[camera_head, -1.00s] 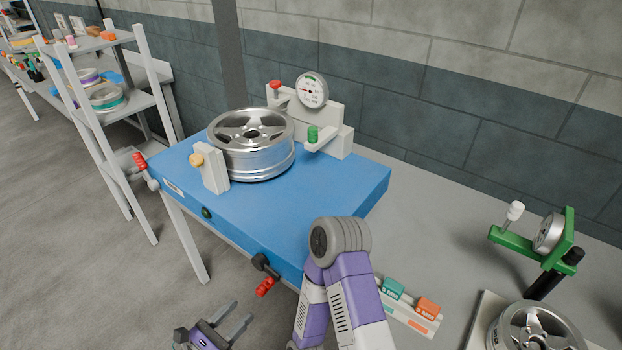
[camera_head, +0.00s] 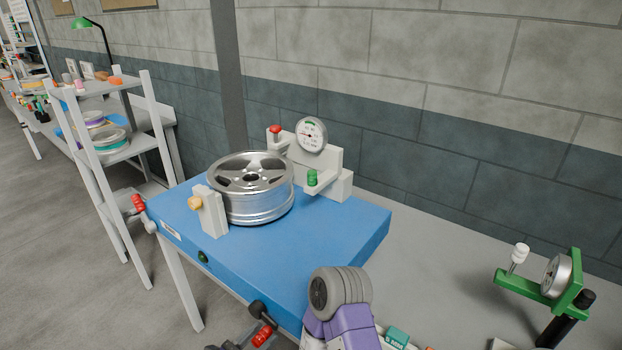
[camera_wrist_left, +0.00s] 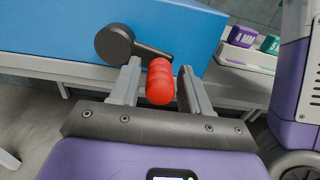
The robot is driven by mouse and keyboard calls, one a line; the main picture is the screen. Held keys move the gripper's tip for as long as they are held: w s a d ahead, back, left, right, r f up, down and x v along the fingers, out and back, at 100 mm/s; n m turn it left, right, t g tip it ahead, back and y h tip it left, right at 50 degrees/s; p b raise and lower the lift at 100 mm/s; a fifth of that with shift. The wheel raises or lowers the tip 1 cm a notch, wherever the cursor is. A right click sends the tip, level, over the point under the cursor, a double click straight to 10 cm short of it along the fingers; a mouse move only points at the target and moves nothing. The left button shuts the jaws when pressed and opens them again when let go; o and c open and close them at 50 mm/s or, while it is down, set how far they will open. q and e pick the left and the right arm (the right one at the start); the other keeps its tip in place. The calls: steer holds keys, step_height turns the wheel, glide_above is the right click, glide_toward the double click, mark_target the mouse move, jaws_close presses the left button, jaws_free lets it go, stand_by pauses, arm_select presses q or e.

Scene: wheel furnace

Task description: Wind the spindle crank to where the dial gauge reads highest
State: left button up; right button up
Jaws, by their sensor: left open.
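A crank (camera_head: 260,313) with a dark arm and a red grip sits on the front side of the blue machine. It also shows in the left wrist view (camera_wrist_left: 119,42), its red grip between the fingers. My left gripper (camera_wrist_left: 160,70) is open, with one finger on each side of the grip; contact is not clear. In the head view, it is low and partly cut off at the bottom edge. The dial gauge (camera_head: 311,135) has a white face and stands behind the wheel; its reading is too small to tell. My right gripper is not in view.
A silver wheel (camera_head: 252,187) lies on the blue machine (camera_head: 290,245). Another red-gripped crank (camera_head: 141,208) is at the machine's left end. A green gauge stand (camera_head: 545,285) is at right, and a shelf rack (camera_head: 105,150) stands at left.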

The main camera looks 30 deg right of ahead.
arm_select(q)
jaws_close()
step_height(320, 180, up, 4)
steer(key=p, duration=0.3)
steer(key=shift+w+a+f, duration=0.1)
steer(key=shift+w+f, duration=0.05)
steer(key=shift+f, duration=0.15)
steer(key=shift+w+a+r+p, duration=0.2)
steer(key=shift+w+r+p, duration=0.35)
steer(key=shift+r+p, duration=0.05)
steer(key=shift+w+a+r+p, duration=0.2)
steer(key=shift+w+r+p, duration=0.3)
steer(key=shift+r+p, duration=0.1)
